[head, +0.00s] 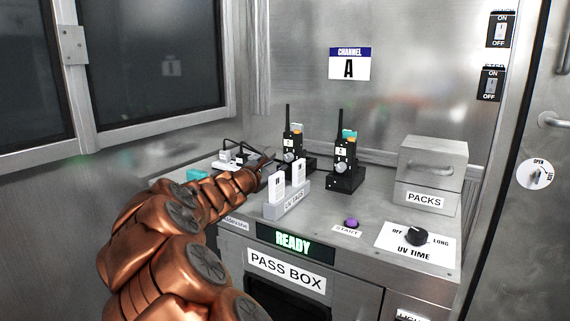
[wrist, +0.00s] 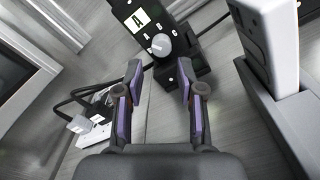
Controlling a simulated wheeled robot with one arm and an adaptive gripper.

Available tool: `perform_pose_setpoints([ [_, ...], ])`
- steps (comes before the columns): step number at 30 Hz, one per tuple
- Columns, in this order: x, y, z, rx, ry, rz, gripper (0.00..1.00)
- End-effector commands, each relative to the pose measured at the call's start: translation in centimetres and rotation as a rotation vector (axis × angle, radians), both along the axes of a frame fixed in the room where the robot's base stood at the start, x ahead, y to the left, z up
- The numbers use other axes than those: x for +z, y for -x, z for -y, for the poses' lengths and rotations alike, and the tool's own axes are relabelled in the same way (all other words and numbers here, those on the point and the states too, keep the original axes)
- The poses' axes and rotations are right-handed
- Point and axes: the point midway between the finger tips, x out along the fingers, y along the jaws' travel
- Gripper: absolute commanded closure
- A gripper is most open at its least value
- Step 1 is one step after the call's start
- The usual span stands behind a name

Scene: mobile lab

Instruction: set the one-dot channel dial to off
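Two black handheld radios stand in black bases on the counter, a left radio (head: 294,142) and a right radio (head: 346,152). Each has a light label and a grey dial on its front: the left dial (head: 288,156) and the right dial (head: 341,167). In the wrist view, one radio (wrist: 122,10) shows a label reading A and a round grey dial (wrist: 161,45) with small letters around it. My gripper (wrist: 160,72) is open and empty, its fingertips just short of that dial. In the head view my gripper (head: 268,166) is by the left radio. I cannot make out dot marks.
White plugs and cables (head: 230,157) lie to the left. A purple START button (head: 351,223), a UV TIME dial (head: 416,236) and a PACKS box (head: 430,185) are to the right.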

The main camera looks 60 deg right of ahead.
Motion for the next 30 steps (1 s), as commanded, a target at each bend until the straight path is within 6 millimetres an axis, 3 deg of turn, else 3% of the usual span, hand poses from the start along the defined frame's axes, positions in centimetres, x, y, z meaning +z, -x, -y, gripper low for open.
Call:
perform_pose_setpoints([
  [3, -0.5, 0.0, 2.1, -0.004, -0.005, 0.001, 0.62],
  [10, -0.1, -0.1, 4.8, -0.003, -0.002, 0.003, 0.62],
  [23, -0.1, -0.1, 5.8, -0.004, -0.001, -0.001, 0.62],
  [30, -0.1, -0.2, 5.8, -0.004, -0.001, 0.000, 0.84],
])
